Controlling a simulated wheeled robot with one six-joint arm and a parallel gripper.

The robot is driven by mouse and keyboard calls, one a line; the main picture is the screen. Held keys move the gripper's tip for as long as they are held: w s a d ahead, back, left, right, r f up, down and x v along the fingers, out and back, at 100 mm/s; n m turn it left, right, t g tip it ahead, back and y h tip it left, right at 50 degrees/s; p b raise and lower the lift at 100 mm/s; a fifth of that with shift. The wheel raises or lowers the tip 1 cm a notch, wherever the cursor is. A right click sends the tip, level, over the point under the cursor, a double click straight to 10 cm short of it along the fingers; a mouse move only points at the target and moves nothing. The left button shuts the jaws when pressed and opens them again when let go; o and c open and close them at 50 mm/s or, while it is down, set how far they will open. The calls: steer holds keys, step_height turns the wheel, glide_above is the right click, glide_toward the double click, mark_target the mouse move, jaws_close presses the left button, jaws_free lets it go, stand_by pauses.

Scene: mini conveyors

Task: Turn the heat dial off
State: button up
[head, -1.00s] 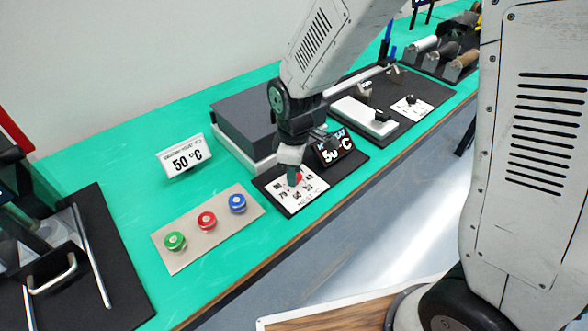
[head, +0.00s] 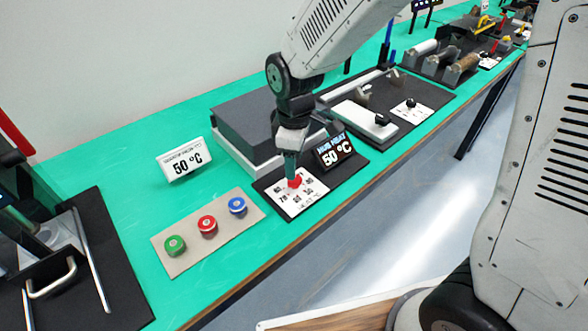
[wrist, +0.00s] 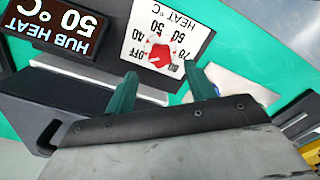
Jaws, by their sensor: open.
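The red heat dial (head: 295,182) sits on a white card marked with OFF and several temperatures. In the wrist view the dial (wrist: 160,56) lies just beyond the fingertips, roughly between them; I cannot read its exact pointing. The black hub heat display (head: 334,151) reads 50 °C, and it also shows in the wrist view (wrist: 62,25). My gripper (head: 291,172) points down at the dial. In the wrist view its two green fingers (wrist: 160,80) are apart, with nothing between them. In the head view the fingers partly hide the dial's surroundings.
A white sign (head: 184,159) reads 50 °C. A beige panel (head: 190,252) with green, red and blue buttons is left of the dial card. A dark grey block (head: 250,125) stands behind it. Black stations with a lever and rollers (head: 446,62) lie further right along the green table.

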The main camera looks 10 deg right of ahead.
steer(key=shift+r, duration=1.4)
steer(key=shift+s+d+m, duration=0.1)
steer(key=shift+s+m, duration=0.1)
steer(key=shift+m, duration=0.2)
steer(key=s+d+r+m, duration=0.6)
steer(key=s+d, duration=0.1)
steer(key=s, duration=0.3)
steer(key=s+d+r+m+t, duration=0.1)
steer(key=s+d+r+m, duration=0.5)
steer(key=s, duration=0.5)
steer(key=shift+d+r, duration=0.8)
steer(key=shift+d, duration=0.45)
